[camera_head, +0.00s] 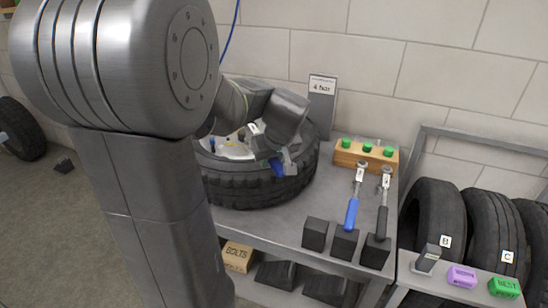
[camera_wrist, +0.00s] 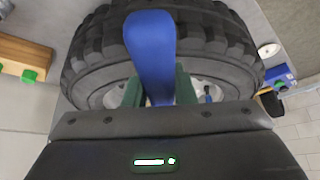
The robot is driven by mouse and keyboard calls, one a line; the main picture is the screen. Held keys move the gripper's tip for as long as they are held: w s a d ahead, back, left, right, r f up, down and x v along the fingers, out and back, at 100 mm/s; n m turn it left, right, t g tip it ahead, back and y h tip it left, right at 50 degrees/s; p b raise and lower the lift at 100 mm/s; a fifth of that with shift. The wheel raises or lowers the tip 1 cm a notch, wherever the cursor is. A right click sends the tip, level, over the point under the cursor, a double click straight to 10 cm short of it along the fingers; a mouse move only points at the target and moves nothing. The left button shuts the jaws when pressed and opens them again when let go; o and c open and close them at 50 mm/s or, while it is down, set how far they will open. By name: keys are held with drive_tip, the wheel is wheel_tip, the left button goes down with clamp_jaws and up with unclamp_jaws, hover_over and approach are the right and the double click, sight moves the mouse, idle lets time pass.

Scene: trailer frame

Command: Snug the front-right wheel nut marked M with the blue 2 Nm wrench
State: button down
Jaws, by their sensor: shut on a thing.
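My gripper (camera_head: 275,157) is shut on a blue-handled tool (camera_head: 279,168) over the near side of a wheel (camera_head: 262,193) lying flat on the bench. In the wrist view, my gripper's green fingers (camera_wrist: 158,94) close on the blue handle (camera_wrist: 151,45), with the tyre (camera_wrist: 215,35) behind it. The tool's working end is hidden, so I cannot tell whether it touches a nut. Part of the pale hub (camera_head: 236,150) shows; the M mark is not readable. Another blue-handled wrench (camera_head: 352,214) lies on the bench beside a black-handled wrench (camera_head: 382,222); their tags are too small to read.
A wooden block (camera_head: 345,160) with green-topped pieces stands at the bench's back right. Several dark blocks (camera_head: 316,232) line its front edge. A "4 bar" sign (camera_head: 322,86) stands behind the wheel. Tyres B (camera_head: 432,205) and C (camera_head: 485,212) are racked right. A bolts box (camera_head: 237,257) sits below.

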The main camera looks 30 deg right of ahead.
drive_tip(key=shift+a, duration=0.2)
idle(0.3)
drive_tip(key=shift+w+a+m+h+p, duration=0.25)
drive_tip(key=shift+a+m, duration=0.2)
drive_tip(key=shift+a, duration=0.25)
drive_tip(key=shift+w+a+m+h+p, duration=0.1)
drive_tip(key=shift+a+m+h+p, duration=0.25)
drive_tip(key=shift+a, duration=0.4)
drive_tip(key=shift+s+d+n+y+b, duration=0.15)
drive_tip(key=shift+d+n+y+b, duration=0.15)
drive_tip(key=shift+d, duration=0.4)
drive_tip(key=shift+s+d+n+y+b, duration=0.2)
drive_tip(key=shift+d+n+b, duration=0.1)
drive_tip(key=shift+d, duration=0.4)
drive_tip(key=c, duration=1.7)
unclamp_jaws()
clamp_jaws()
drive_tip(key=shift+r, duration=0.15)
